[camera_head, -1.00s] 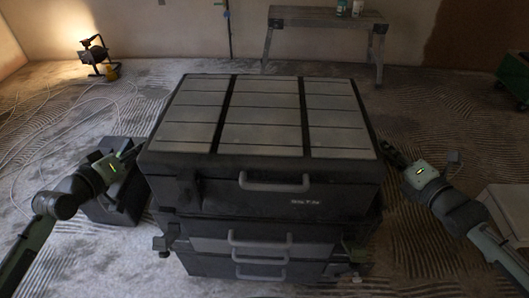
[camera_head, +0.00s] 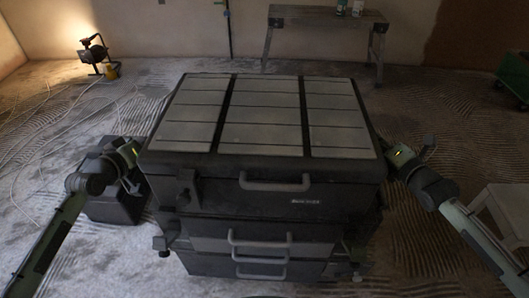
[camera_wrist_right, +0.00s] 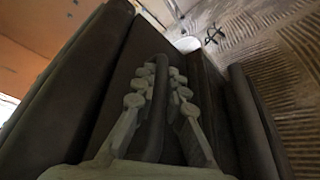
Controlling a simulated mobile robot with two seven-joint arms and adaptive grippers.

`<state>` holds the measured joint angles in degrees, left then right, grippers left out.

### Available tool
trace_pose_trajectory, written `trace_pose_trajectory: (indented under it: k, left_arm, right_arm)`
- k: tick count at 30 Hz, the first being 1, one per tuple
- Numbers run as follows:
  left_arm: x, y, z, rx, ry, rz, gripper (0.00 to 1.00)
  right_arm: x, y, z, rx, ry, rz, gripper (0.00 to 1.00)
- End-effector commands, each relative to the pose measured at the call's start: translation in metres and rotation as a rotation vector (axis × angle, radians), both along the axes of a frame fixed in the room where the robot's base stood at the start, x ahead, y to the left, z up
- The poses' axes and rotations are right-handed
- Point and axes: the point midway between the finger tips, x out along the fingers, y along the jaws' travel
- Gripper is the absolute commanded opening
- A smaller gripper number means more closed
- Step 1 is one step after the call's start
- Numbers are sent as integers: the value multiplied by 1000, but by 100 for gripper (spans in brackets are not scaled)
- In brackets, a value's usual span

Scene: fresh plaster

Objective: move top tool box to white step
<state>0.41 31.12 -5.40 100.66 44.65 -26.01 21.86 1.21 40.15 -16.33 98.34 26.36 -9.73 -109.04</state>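The top tool box (camera_head: 277,187) is dark with a pale ribbed lid and a grey front handle. It rests on the stack of lower tool boxes (camera_head: 208,238). The white step (camera_head: 508,203) stands on the floor at the right edge. My left gripper (camera_head: 138,160) is at the top box's left side; its fingertips are hard to make out. My right gripper (camera_head: 391,160) is at the right side. In the right wrist view its fingers (camera_wrist_right: 157,90) lie close on both sides of a dark bar, the box's side handle (camera_wrist_right: 156,115), and appear closed on it.
A dark case (camera_head: 113,204) stands on the floor left of the stack. A work lamp (camera_head: 95,55) with cables is at the back left. A trestle bench (camera_head: 325,17) stands at the back wall. A green object (camera_head: 514,75) is at the far right.

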Motion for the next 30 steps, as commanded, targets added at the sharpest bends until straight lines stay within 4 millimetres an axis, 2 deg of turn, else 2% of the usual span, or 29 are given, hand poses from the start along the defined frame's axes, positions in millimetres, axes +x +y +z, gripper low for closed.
trace_pose_trajectory:
  k: [15,16,23,30]
  left_arm:
    - [0,0,0,0,1,-1,0]
    - [1,0,6,-1,-10,1,0]
    - [1,0,11,-1,-10,1,0]
    - [1,1,31,-1,-11,1,0]
  right_arm:
    - [0,0,0,-1,0,0,0]
    - [1,0,6,1,-12,1,0]
    - [1,0,12,1,-11,0,0]
    - [2,0,31,1,-12,1,0]
